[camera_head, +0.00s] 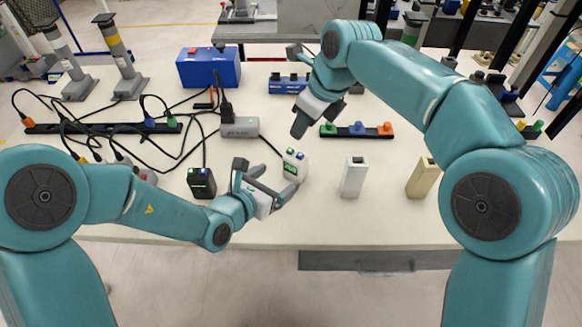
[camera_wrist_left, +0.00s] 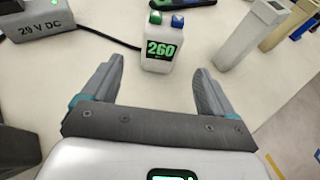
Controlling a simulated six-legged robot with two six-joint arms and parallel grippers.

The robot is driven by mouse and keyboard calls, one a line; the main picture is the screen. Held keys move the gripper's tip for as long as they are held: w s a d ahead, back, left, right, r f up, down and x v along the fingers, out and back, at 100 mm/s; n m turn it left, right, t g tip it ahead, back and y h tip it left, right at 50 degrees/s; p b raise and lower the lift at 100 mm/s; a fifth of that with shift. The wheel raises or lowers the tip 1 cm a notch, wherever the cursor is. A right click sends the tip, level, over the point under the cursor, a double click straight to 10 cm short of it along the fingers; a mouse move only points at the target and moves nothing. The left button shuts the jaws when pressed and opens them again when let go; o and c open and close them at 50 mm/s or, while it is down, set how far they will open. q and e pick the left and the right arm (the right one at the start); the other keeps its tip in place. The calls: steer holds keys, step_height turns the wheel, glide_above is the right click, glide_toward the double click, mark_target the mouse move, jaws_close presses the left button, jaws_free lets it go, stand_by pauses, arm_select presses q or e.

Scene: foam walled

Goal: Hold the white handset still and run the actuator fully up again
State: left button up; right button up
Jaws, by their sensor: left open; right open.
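The white handset (camera_head: 295,165) stands upright on the bench, with a green and a blue button on top. In the left wrist view the handset (camera_wrist_left: 160,52) has a green display reading 260. My left gripper (camera_head: 266,180) is open just left of the handset; in its wrist view the handset is ahead, between and beyond the fingertips, apart from both. My right gripper (camera_head: 310,120) is open above and behind the handset, pointing down, touching nothing visible. Grey upright columns with yellow bands (camera_head: 115,45) stand at the back left; I cannot tell which is the actuator.
A black handset (camera_head: 201,182) stands left of my left gripper. A grey 29 V DC box (camera_head: 240,127) and cables lie behind. A white block (camera_head: 353,176) and a beige block (camera_head: 423,178) stand to the right. A blue box (camera_head: 208,68) sits at the back.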

mark_target(290, 170)
arm_select(q)
steer(key=x, duration=0.9)
steer(key=shift+w+d+f, duration=0.15)
steer(key=c, duration=1.1)
steer(key=shift+c, duration=0.2)
arm_select(e)
jaws_close()
stand_by(0.3)
